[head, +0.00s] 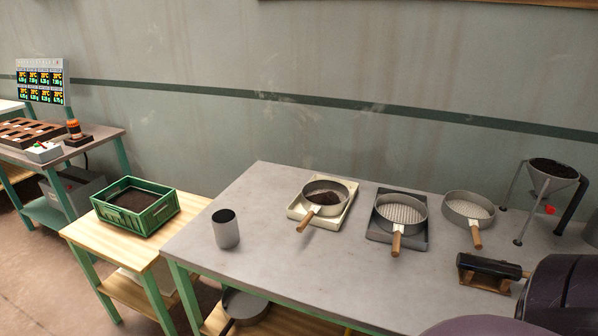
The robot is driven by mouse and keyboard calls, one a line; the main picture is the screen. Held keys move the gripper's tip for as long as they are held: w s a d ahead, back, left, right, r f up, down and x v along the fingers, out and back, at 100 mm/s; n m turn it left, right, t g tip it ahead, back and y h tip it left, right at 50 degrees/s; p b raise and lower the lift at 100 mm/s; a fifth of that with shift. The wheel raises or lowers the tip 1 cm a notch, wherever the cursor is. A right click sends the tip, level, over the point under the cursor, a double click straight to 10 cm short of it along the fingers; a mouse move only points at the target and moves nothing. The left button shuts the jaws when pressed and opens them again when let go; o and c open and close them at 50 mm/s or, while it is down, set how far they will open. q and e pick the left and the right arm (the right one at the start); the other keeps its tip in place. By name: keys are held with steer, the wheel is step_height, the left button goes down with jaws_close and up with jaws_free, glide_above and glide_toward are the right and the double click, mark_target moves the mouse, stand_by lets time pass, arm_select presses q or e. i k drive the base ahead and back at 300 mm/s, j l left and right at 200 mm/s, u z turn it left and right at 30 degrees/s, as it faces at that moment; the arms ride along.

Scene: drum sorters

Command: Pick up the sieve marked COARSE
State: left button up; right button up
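Three round metal sieves with wooden handles are on the grey table (235,270). The left sieve (343,186) sits on a cream tray (334,222) and holds a dark heap. The middle sieve (403,213) sits on a dark grey tray (417,240), with its mesh bare. The right sieve (468,209) lies straight on the table, also with bare mesh. No COARSE mark can be read on any of them. Neither of my grippers can be made out.
A metal cup (226,231) stands at the table's left. A black cylinder lies on a wooden cradle (484,283) at the right. A funnel on legs (552,184) stands behind. A large dark shape fills the lower right. A green crate (134,207) is on the side table.

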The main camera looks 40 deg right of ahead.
mark_target(324, 198)
steer(key=z, duration=1.55)
